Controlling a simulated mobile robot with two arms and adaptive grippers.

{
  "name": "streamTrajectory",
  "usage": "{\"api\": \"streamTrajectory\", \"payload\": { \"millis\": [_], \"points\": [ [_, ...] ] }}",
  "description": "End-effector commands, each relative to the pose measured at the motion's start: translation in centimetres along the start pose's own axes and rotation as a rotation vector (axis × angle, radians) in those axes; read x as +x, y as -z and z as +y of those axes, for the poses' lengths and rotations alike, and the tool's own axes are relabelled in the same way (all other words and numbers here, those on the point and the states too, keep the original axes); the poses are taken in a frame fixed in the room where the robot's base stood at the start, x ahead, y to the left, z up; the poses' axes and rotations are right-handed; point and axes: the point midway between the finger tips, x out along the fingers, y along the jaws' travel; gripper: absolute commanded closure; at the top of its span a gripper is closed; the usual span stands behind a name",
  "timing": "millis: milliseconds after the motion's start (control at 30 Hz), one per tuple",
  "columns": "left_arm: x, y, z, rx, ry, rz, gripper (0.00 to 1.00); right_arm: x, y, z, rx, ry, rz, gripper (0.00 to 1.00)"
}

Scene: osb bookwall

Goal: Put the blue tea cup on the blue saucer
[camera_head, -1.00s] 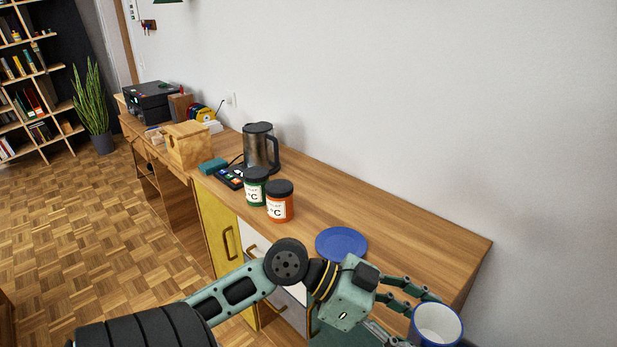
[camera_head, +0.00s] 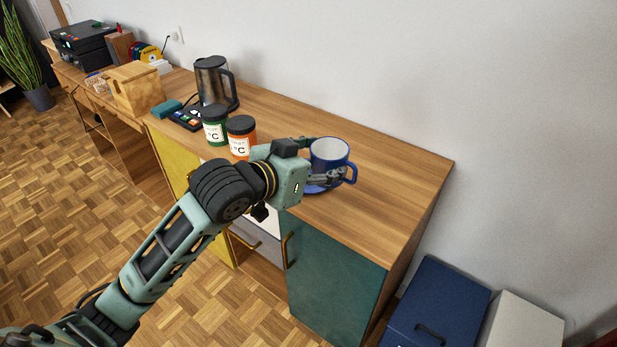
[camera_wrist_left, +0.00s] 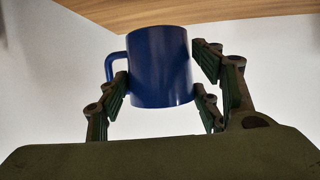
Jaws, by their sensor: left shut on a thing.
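The blue tea cup (camera_head: 330,153), white inside, is upright in the head view with its handle to the right. My left gripper (camera_head: 325,162) is shut on it, with fingers on both sides of the cup. The left wrist view also shows the cup (camera_wrist_left: 160,68) between the fingers, its handle on the left. The blue saucer (camera_head: 314,189) lies on the wooden counter, mostly hidden behind the cup and fingers. The cup appears over the saucer; I cannot tell whether they touch. My right gripper is not in view.
An orange-labelled jar (camera_head: 241,137) and a green jar (camera_head: 215,125) stand left of the gripper, with a kettle (camera_head: 213,82) behind. The counter (camera_head: 395,175) is clear to the right. A blue box (camera_head: 440,300) stands on the floor beyond the counter's end.

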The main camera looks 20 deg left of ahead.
Motion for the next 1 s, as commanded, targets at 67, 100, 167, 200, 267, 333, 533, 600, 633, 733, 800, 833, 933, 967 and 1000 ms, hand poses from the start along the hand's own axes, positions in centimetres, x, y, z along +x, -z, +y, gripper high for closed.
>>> {"api": "streamTrajectory", "payload": {
  "millis": [67, 100, 167, 200, 267, 333, 533, 600, 633, 733, 800, 833, 933, 967, 1000],
  "points": [
    [0.2, 0.8, -0.1, -0.006, 0.016, 0.003, 0.73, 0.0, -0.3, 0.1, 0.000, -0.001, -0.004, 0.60],
    [0.4, 0.8, -0.2, -0.009, 0.022, 0.001, 0.73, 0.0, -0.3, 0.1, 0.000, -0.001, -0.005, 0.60],
    [0.8, 0.7, -0.8, -0.011, 0.027, -0.002, 0.73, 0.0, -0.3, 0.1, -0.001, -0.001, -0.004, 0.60],
    [1.2, 0.5, -1.3, -0.013, 0.029, -0.004, 0.73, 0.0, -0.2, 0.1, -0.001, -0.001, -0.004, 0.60],
    [1.9, 0.0, -2.4, -0.014, 0.031, -0.006, 0.73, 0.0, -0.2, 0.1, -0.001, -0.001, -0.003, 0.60],
    [3.0, -0.6, -3.8, -0.014, 0.030, -0.006, 0.73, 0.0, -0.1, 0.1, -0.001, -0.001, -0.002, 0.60],
    [6.0, -2.3, -7.8, -0.014, 0.028, -0.004, 0.74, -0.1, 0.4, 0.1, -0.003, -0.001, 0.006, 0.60],
    [6.8, -2.7, -8.9, -0.014, 0.029, -0.002, 0.74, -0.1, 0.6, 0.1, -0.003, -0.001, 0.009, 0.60],
    [7.1, -2.8, -9.2, -0.013, 0.027, -0.002, 0.74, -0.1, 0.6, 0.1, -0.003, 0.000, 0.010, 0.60],
    [7.8, -3.2, -10.1, -0.012, 0.026, -0.001, 0.74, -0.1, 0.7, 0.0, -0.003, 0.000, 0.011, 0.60],
    [8.0, -3.3, -10.3, -0.012, 0.026, 0.000, 0.74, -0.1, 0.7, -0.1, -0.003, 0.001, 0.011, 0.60],
    [8.1, -3.5, -10.4, -0.013, 0.026, -0.001, 0.74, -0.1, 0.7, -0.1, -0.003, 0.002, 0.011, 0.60],
    [8.6, -4.7, -10.4, -0.013, 0.024, -0.003, 0.74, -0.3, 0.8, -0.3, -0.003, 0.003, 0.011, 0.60],
    [8.8, -5.2, -10.3, -0.014, 0.024, -0.004, 0.74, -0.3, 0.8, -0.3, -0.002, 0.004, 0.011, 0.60],
    [9.0, -5.8, -10.3, -0.015, 0.024, -0.004, 0.74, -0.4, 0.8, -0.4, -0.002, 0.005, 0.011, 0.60]
  ]
}}
